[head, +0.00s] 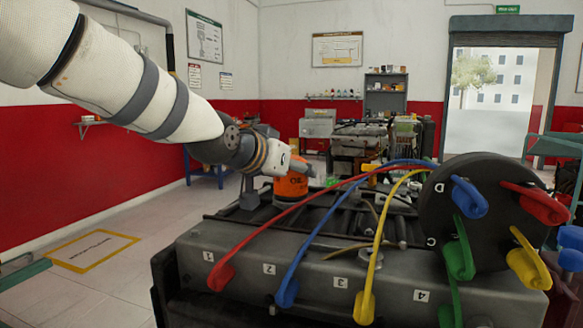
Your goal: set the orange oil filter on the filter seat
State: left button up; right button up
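The orange oil filter (291,186), with dark lettering on its side, is upright at the back left of the engine trainer's top. My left arm comes in from the upper left, and its gripper (284,167) is right at the filter's upper end. The fingers are too small and overlapped to show whether they close on the filter. The filter's lower end is partly hidden by the engine's front parts and the red cable. I cannot make out the filter seat. My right gripper is not in view.
The engine trainer (300,262) has numbered sockets along its front. Red (290,218), blue (318,238) and yellow (379,240) cables arch from it to a round black distributor cap (432,212) at the right. A yellow handle (371,174) stands behind. Open floor (110,215) lies left.

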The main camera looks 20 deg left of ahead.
pick_arm(q)
jog(key=o, duration=1.4)
jog(key=shift+o, duration=0.2)
